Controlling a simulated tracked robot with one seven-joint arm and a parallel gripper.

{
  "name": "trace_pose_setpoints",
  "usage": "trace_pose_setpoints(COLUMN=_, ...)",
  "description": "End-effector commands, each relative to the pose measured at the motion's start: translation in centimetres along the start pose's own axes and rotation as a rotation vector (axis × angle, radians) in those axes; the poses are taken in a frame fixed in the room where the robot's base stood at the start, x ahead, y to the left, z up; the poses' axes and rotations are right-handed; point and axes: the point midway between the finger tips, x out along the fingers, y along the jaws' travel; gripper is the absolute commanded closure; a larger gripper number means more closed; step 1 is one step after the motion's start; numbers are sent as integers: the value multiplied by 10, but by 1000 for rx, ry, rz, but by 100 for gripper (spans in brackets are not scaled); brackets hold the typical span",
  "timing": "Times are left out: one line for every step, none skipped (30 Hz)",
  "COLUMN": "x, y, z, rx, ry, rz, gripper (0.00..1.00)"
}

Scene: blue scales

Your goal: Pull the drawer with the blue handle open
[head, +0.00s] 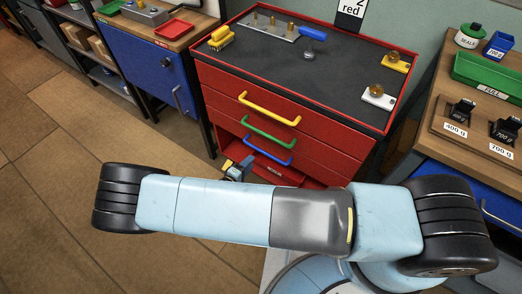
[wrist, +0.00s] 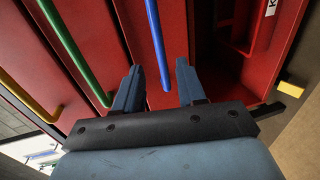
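The blue handle (head: 268,153) is the lowest of three handles on the red drawer cabinet (head: 222,90). Its drawer looks closed. My gripper (head: 238,168) is low in front of the cabinet, near the handle's left end and partly hidden by my arm. In the wrist view my gripper (wrist: 158,85) is open, with its two dark fingers apart.
The green handle (head: 268,132) and yellow handle (head: 270,109) sit above the blue one. An open compartment with a shelf (wrist: 235,62) lies below the blue-handled drawer. A blue cabinet (head: 150,72) stands left; a wooden bench (head: 436,135) stands right. Floor at left is clear.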

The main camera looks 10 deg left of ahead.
Motion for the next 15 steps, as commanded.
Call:
trace_pose_setpoints(x=11, y=0, z=1, rx=-1, ry=-4, rz=2, gripper=60)
trace_pose_setpoints(x=17, y=0, z=2, rx=0, ry=-5, rz=1, gripper=60)
trace_pose_setpoints(x=24, y=0, z=2, rx=0, ry=-5, rz=0, gripper=60)
trace_pose_setpoints(x=30, y=0, z=2, rx=0, ry=-5, rz=1, gripper=60)
trace_pose_setpoints(x=35, y=0, z=1, rx=1, ry=-5, rz=1, gripper=60)
trace_pose_setpoints(x=42, y=0, z=2, rx=1, ry=-6, rz=1, gripper=60)
trace_pose_setpoints(x=48, y=0, z=2, rx=1, ry=-7, rz=0, gripper=60)
trace_pose_setpoints(x=53, y=0, z=2, rx=0, ry=-7, rz=0, gripper=60)
trace_pose_setpoints(x=60, y=0, z=2, rx=0, ry=-6, rz=0, gripper=60)
trace_pose_setpoints(x=65, y=0, z=2, rx=0, ry=-6, rz=1, gripper=60)
trace_pose_setpoints(x=70, y=0, z=2, rx=1, ry=-7, rz=1, gripper=60)
trace_pose_setpoints(x=76, y=0, z=2, rx=2, ry=-8, rz=0, gripper=60)
trace_pose_setpoints(x=80, y=0, z=3, rx=1, ry=-7, rz=0, gripper=60)
trace_pose_setpoints(x=83, y=0, z=2, rx=1, ry=-7, rz=-1, gripper=60)
trace_pose_setpoints(x=88, y=0, z=2, rx=1, ry=-7, rz=0, gripper=60)
